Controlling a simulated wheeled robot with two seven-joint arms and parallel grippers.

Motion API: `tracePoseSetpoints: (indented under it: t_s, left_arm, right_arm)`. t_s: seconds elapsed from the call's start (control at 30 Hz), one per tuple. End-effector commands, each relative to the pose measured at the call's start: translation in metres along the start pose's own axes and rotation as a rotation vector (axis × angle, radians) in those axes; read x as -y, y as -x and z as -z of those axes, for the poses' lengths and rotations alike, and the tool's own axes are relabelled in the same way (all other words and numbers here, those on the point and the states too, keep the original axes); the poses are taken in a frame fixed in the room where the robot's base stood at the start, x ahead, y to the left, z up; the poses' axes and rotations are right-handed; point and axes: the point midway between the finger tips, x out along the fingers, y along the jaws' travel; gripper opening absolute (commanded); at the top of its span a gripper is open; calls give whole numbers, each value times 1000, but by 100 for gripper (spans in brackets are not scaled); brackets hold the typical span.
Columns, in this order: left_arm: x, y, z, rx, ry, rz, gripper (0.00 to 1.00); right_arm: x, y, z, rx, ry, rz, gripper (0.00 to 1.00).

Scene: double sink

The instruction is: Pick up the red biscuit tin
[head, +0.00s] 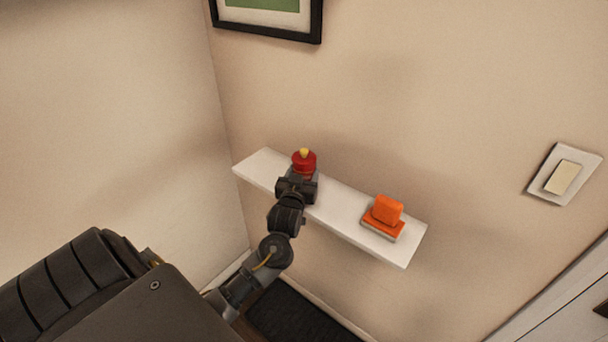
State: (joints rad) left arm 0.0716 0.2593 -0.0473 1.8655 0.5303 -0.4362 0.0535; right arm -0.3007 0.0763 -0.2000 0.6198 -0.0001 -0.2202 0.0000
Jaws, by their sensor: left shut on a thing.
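The red biscuit tin (305,160), with a yellow knob on top, is at the left part of the white wall shelf (345,218). My left gripper (302,174) is at the tin's near side, shut on it. The gripper hides the tin's lower part, so I cannot tell whether the tin touches the shelf. The tin looks upright. My right gripper is not in view.
An orange object (387,209) on a pale base stands at the right part of the shelf. A framed picture (268,35) hangs above, and a light switch (563,176) is on the wall at right. A dark mat (300,318) lies on the floor below.

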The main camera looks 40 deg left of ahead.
Motion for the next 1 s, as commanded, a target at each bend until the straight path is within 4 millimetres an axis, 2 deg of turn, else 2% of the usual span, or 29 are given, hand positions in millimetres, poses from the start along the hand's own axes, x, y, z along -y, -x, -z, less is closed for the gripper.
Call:
tracePoseSetpoints:
  t_s: [0.27, 0.53, 0.77, 0.87, 1.0]
  left_arm:
    - [0, 0, 7, -5, 3, 0, 1]
    - [0, 1, 34, -7, 3, 0, 1]
    - [-5, 31, 70, -6, 8, -1, 1]
    - [-7, 50, 93, -7, 10, -1, 1]
    - [-12, 85, 108, -2, 12, -1, 1]
  right_arm:
    - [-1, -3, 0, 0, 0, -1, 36]
    - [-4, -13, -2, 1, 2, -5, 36]
    - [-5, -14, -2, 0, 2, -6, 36]
    - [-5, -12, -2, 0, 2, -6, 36]
    - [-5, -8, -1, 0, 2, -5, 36]
